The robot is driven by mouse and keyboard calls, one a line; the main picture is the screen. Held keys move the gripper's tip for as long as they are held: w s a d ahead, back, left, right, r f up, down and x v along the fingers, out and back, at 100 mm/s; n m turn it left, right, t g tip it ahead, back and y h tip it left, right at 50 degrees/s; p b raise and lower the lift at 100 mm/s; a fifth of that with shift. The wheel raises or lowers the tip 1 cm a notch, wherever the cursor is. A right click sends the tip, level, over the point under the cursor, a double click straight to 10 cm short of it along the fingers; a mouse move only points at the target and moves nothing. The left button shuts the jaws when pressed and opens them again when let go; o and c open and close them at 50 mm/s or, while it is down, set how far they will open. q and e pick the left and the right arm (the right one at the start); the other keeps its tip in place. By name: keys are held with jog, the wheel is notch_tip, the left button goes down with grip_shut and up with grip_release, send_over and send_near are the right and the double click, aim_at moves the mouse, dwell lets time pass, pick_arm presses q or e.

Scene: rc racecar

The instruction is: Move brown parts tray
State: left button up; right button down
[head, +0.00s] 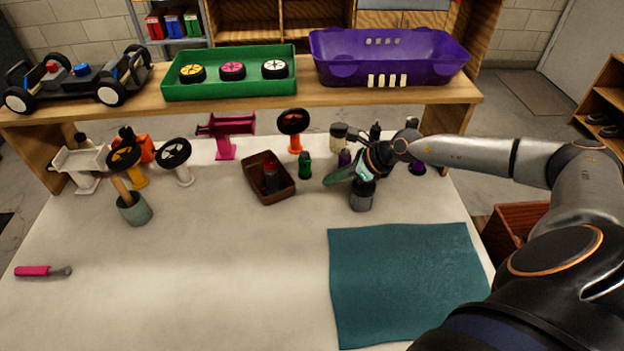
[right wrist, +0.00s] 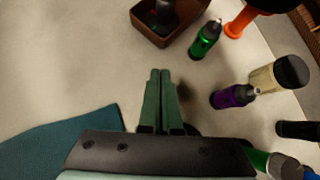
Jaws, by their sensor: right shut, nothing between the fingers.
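The brown parts tray (head: 277,198) sits on the worktable, a little right of the middle, turned slightly. A dark item with a red top (head: 270,177) stands in it. The tray also shows at the top of the right wrist view (right wrist: 145,30), cut off by the frame edge. My right gripper (head: 328,184) is to the right of the tray, apart from it. In the right wrist view its green fingers (right wrist: 160,72) are together, shut and empty, pointing toward the tray. My left gripper is not in view.
A small green bottle (head: 305,165) stands just right of the tray; a purple bottle (right wrist: 235,96) and others are near my right gripper. A teal mat (head: 405,285) lies at front right, empty. Steering wheels and stands line the back. The table's front middle is clear.

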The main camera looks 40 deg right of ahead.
aim_at(279, 184)
jog(key=x, duration=1)
jog(key=shift+w+d+b, duration=0.1)
jog(key=shift+d+b, duration=0.2)
jog(key=shift+b, duration=0.1)
jog(key=w+a, duration=0.1)
jog(key=w+a+b, duration=0.1)
jog(key=w, duration=0.1)
jog(key=w+a, duration=0.1)
jog(key=shift+w, duration=0.35)
jog(key=shift+w+a, duration=0.2)
jog(key=shift+w, duration=0.15)
jog(key=shift+r, duration=0.1)
